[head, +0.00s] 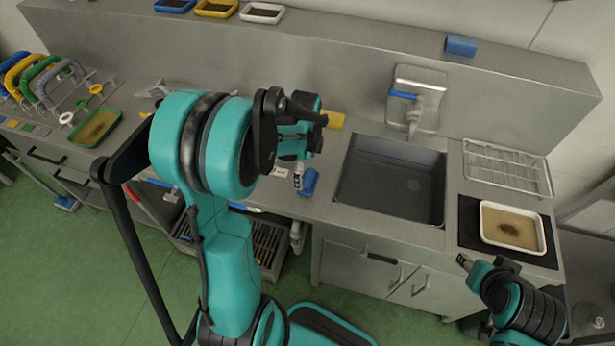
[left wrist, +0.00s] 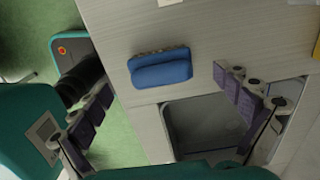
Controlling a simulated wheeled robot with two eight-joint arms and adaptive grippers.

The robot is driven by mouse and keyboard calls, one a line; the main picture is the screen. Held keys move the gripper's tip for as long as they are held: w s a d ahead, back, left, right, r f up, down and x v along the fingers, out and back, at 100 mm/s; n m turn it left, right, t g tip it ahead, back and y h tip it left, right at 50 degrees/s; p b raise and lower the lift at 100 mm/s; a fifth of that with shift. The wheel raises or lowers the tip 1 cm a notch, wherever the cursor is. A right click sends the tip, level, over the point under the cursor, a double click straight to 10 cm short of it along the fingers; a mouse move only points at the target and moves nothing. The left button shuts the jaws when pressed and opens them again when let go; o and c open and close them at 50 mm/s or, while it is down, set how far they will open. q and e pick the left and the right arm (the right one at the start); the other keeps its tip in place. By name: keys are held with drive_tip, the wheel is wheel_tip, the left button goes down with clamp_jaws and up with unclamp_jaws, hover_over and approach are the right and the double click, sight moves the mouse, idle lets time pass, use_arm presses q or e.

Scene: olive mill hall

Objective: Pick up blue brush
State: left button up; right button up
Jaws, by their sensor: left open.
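The blue brush (head: 309,183) lies on the metal counter near its front edge, just left of the sink. In the left wrist view the brush (left wrist: 163,71) shows a blue back with a dark bristle strip along one side. My left gripper (head: 300,172) is above the counter close to the brush, open and empty. In the left wrist view its two fingers (left wrist: 165,83) are spread wide, one on each side of the brush's position, with the brush apart from both. My right gripper (head: 466,262) is low at the right, in front of the cabinet; its jaws are not clear.
The sink basin (head: 392,185) lies right of the brush. A tray of brown matter (head: 512,228) and a wire rack (head: 505,167) stand further right. A yellow item (head: 335,120) is behind my gripper. A blue block (head: 461,45) sits on the back ledge.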

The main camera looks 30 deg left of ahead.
sight(309, 177)
use_arm(q)
drive_tip(key=f, duration=0.2)
drive_tip(key=f+b, duration=0.1)
drive_tip(key=f, duration=0.1)
drive_tip(key=d+f+b, duration=0.1)
drive_tip(key=f, duration=0.1)
drive_tip(key=shift+w, duration=0.1)
drive_tip(key=shift+r, duration=0.1)
drive_tip(key=c, duration=1.1)
